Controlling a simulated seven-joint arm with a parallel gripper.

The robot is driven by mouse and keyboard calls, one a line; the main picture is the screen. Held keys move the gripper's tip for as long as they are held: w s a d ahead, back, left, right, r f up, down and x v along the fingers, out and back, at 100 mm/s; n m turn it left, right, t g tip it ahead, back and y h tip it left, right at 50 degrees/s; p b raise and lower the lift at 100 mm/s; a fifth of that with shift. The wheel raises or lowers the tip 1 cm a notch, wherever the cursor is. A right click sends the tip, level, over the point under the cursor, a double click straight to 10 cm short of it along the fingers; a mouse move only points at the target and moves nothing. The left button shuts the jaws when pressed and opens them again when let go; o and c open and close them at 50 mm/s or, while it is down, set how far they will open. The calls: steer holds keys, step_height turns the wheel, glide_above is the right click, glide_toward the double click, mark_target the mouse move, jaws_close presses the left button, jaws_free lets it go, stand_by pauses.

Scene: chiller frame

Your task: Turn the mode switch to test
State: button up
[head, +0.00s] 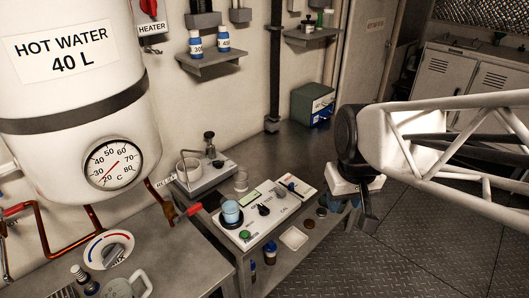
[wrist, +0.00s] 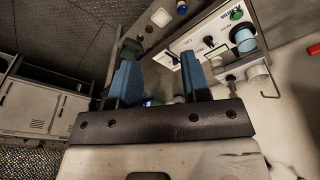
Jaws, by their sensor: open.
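A white instrument panel (head: 250,232) lies on the low bench in the head view. A small black knob (head: 264,210) on it, beside small lettering, looks like the mode switch. Its setting is too small to read. The panel also shows at the top of the wrist view (wrist: 197,42), partly behind a finger. My gripper (head: 367,212) is right of the panel and apart from it, pointing down near the bench's right edge. In the wrist view its two blue fingers (wrist: 159,82) are spread wide with nothing held between them.
A blue beaker (head: 231,213) and a green button (head: 245,234) are on the panel's left side. A small stirrer-like device (head: 205,177) stands behind it. A hot water tank (head: 70,90) fills the left.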

steer(key=w+a+f+n+g, duration=0.1)
steer(key=w+a+f+n, duration=0.1)
steer(key=w+a+f, duration=0.35)
steer(key=w+a+f+n, duration=0.2)
steer(key=w+a, duration=0.1)
steer(key=w, duration=0.5)
steer(key=n+g, duration=0.1)
steer(key=n, duration=0.2)
glide_above(263, 206)
step_height(263, 206, down, 10)
steer(key=shift+s+f, duration=0.1)
steer(key=shift+f, duration=0.1)
steer(key=shift+f, duration=3.9)
steer(key=shift+d, duration=0.1)
jaws_close()
